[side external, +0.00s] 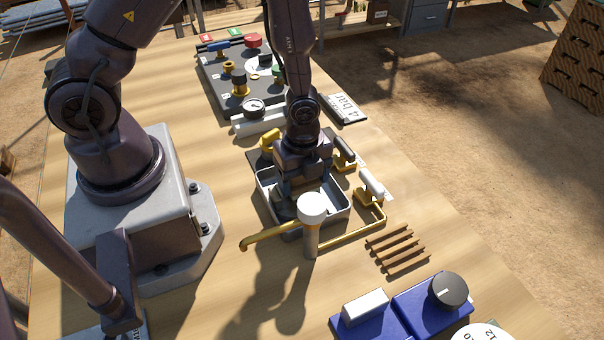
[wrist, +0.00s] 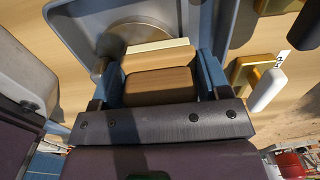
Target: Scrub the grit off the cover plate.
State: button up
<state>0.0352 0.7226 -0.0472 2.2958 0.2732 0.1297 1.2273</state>
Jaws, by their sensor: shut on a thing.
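In the wrist view, my gripper (wrist: 162,78) is shut on a brown wooden block with a cream strip along its far edge, which looks like a scrubbing brush (wrist: 160,86). A blue finger stands on each side of it. Beyond it, a round brownish plate with a pale rim (wrist: 142,30) lies in the grey basin (wrist: 225,22); it may be the cover plate. The brush hides part of it, and I cannot tell if they touch. No grit can be made out. In the side view, my gripper (side external: 302,182) is down inside the basin (side external: 272,203), hiding brush and plate.
A white-topped post (side external: 312,212) with brass pipes stands close in front of the basin. A slatted wooden rack (side external: 398,248) and blue control boxes (side external: 400,310) lie front right. A valve panel (side external: 235,85) is behind.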

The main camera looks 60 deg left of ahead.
jog(key=shift+d+f, duration=0.1)
jog(key=shift+d, duration=1.25)
jog(key=shift+a, duration=1.9)
jog(key=shift+d, duration=1.9)
jog(key=shift+s+a+f, duration=0.1)
jog(key=shift+s+a, duration=0.05)
jog(key=shift+a, duration=1.75)
jog(key=shift+d, duration=1.9)
jog(key=shift+c, duration=0.3)
notch_tip(320, 180, up, 9)
